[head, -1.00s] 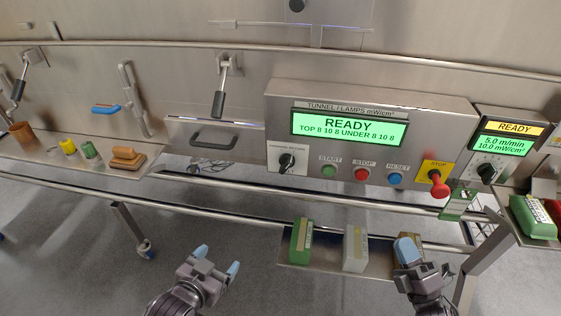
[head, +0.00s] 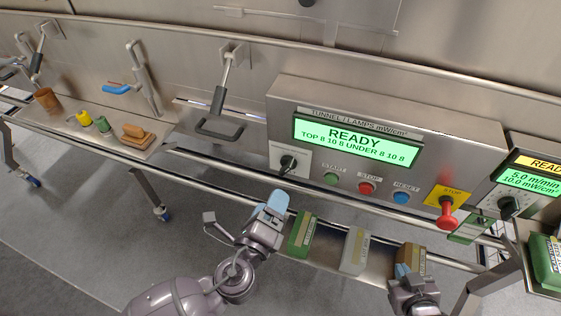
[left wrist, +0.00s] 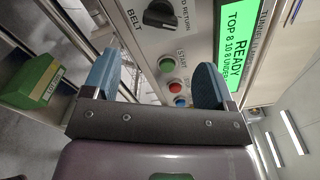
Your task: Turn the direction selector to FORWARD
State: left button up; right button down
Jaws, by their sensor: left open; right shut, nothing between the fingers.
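The direction selector is a black knob (head: 288,163) on a white plate at the left of the grey control box. My right gripper (head: 403,271) is shut and empty by the lower shelf.
Green START (head: 331,179), red STOP (head: 367,188) and blue RESET (head: 401,197) buttons sit right of the selector. A red stop knob (head: 446,214) stands on yellow. A green box (head: 302,236), white box (head: 355,250) and brown box (head: 412,257) are on the lower shelf. A rail (head: 230,178) runs below the panel.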

aim_at(284, 173)
pick_arm(q)
jog(key=x, duration=1)
jog(key=shift+w+p, duration=0.25)
jog(key=shift+p, duration=0.15)
jog(key=c, duration=0.9)
